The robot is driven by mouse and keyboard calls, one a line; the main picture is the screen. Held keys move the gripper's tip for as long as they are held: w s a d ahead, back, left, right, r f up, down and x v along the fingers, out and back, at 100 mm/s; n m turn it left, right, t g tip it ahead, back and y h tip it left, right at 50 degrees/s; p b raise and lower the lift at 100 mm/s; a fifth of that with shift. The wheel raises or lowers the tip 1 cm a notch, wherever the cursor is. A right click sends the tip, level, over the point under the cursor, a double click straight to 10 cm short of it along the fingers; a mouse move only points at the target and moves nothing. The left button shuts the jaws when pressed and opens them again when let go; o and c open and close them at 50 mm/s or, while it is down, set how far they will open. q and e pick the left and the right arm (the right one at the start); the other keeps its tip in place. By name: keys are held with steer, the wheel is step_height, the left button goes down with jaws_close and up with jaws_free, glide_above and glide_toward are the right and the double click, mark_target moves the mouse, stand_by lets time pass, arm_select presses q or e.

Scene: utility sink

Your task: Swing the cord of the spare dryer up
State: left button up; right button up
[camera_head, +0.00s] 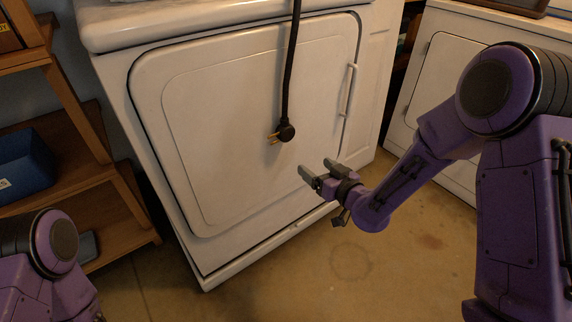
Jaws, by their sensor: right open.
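A black cord (289,70) hangs down over the front of a white dryer (225,100). Its plug (286,132), with brass prongs pointing left, hangs in front of the dryer door. My right gripper (318,168) is open and empty, below and a little to the right of the plug, apart from it. My left arm shows only in part at the lower left, and its gripper is out of view.
A wooden shelf unit (75,110) with a blue bin (24,163) stands at the left. A second white appliance (432,85) is at the right, partly behind my right arm. Concrete floor (330,285) in front of the dryer is clear.

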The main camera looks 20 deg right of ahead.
mark_target(289, 131)
arm_select(q)
step_height(289, 131, down, 5)
steer(key=b, duration=0.3)
steer(key=shift+f, duration=0.15)
arm_select(e)
steer(key=w+a+r+n, duration=0.1)
steer(key=w, duration=0.3)
steer(key=w+a+r+n+t+y, duration=0.1)
steer(key=w+a+r, duration=0.1)
steer(key=w, duration=0.2)
steer(key=w+a+r+y, duration=0.1)
steer(key=w, duration=0.3)
steer(key=shift+w+a+r+n+t, duration=0.15)
steer(key=shift+a+r+n+t, duration=0.15)
steer(key=shift+n+t, duration=0.1)
